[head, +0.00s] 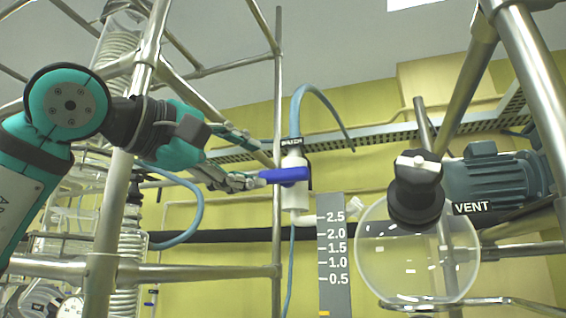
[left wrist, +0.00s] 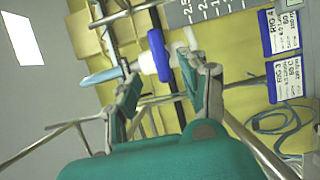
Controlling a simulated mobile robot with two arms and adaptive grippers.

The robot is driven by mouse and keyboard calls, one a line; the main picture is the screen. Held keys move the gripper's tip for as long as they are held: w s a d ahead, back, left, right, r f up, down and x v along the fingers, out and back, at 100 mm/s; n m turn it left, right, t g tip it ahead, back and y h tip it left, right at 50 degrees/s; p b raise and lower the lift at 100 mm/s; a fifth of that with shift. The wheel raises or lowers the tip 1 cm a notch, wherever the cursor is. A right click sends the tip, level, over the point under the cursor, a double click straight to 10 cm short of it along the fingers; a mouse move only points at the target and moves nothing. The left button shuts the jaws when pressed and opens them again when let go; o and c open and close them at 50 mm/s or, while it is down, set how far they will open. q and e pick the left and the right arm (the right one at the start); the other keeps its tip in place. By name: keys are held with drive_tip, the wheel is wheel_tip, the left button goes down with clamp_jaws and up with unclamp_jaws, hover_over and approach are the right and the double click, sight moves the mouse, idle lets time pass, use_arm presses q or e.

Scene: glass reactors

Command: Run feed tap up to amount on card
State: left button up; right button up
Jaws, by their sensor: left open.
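The feed tap (head: 295,204) is a white body on a thin upright line, with a blue lever handle (head: 284,176) lying level and pointing left. A blue hose arches from its top, beside a small dark label too small to read surely. My left gripper (head: 258,165) is open, its fingertips close to the lever's left end. In the left wrist view the blue lever (left wrist: 158,48) is just beyond the open fingers; I cannot tell whether they touch it. Cards marked RIG 4 (left wrist: 280,30) and RIG 3 (left wrist: 290,80) hang on the wall; their small print is unclear.
A grey scale plate (head: 334,255) marked 0.5 to 2.5 stands right of the tap. A round glass vessel (head: 417,255) with a black cap (head: 416,190) and VENT label (head: 472,208) is farther right. Metal frame poles (head: 277,110) stand around the tap.

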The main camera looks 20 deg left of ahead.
sight(278, 173)
use_arm(q)
drive_tip(key=p+x, duration=0.2)
drive_tip(key=x, duration=0.5)
drive_tip(key=shift+w+r+p, duration=0.1)
drive_tip(key=shift+p, duration=0.2)
drive_tip(key=shift+w, duration=0.15)
drive_tip(key=shift+w+d, duration=0.35)
drive_tip(key=shift+w, duration=0.15)
drive_tip(key=shift+s, duration=0.1)
drive_tip(key=c, duration=0.5)
drive_tip(key=shift+a, duration=0.1)
clamp_jaws()
use_arm(e)
drive_tip(key=shift+t, duration=0.3)
drive_tip(key=w+r, duration=0.3)
drive_tip(key=w, duration=0.1)
drive_tip(key=shift+w+d+r, duration=0.1)
drive_tip(key=shift+d+r, duration=0.2)
drive_tip(key=shift+r, duration=0.05)
